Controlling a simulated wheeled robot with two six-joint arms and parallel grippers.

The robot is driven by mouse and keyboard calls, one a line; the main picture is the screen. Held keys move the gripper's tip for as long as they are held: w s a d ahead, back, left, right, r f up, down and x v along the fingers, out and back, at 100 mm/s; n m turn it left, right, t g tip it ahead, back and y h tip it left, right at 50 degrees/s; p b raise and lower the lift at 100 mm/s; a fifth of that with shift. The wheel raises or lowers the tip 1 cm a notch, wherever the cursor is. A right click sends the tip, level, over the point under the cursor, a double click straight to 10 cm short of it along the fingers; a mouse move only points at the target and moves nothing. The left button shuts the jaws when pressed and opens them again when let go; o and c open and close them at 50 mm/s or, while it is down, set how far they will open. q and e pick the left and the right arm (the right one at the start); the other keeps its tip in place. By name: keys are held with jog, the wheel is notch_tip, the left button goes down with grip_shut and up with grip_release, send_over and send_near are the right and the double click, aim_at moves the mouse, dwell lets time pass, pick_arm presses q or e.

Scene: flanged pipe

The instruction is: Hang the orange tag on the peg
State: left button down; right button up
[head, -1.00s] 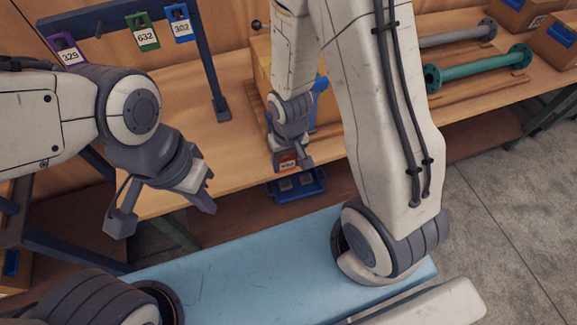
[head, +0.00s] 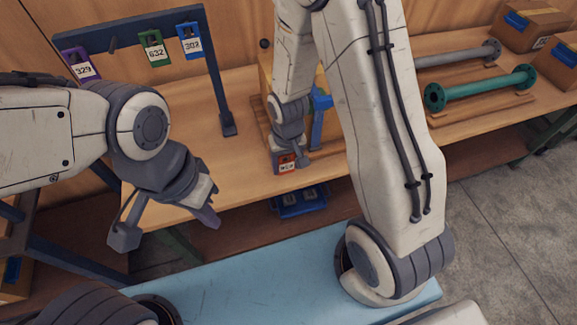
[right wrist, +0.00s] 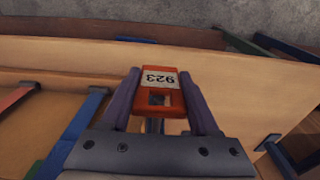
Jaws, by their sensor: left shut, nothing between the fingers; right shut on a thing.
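The orange tag (head: 287,163), with a white label, is held by my right gripper (head: 287,156) near the bench's front edge. In the right wrist view the orange tag (right wrist: 160,92) sits between the two purple fingers of the right gripper (right wrist: 160,98), its label reading 923 upside down. The dark blue rack (head: 140,18) stands at the back left of the bench. A bare dark peg (head: 113,45) shows on it between the purple tag (head: 80,65) and the green tag (head: 153,48). My left gripper (head: 208,207) is shut and empty in front of the bench.
A blue tag (head: 190,41) hangs near the rack's right post (head: 217,85). A green flanged pipe (head: 480,88) and a grey pipe (head: 457,54) lie at right. A blue bin (head: 299,202) is below the bench edge. The bench between rack and right gripper is clear.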

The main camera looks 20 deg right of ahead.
jog(key=shift+w, duration=0.75)
jog(key=shift+w+f, duration=0.25)
jog(key=shift+w, duration=0.35)
jog(key=o, duration=1.4)
jog(key=shift+f, duration=0.15)
jog(key=shift+s+f+b, duration=0.3)
jog(key=shift+f+b, duration=0.3)
jog(key=shift+f, duration=0.1)
jog(key=shift+s+f+b, duration=0.25)
jog(key=shift+f+b, duration=0.35)
jog(key=shift+f, duration=0.1)
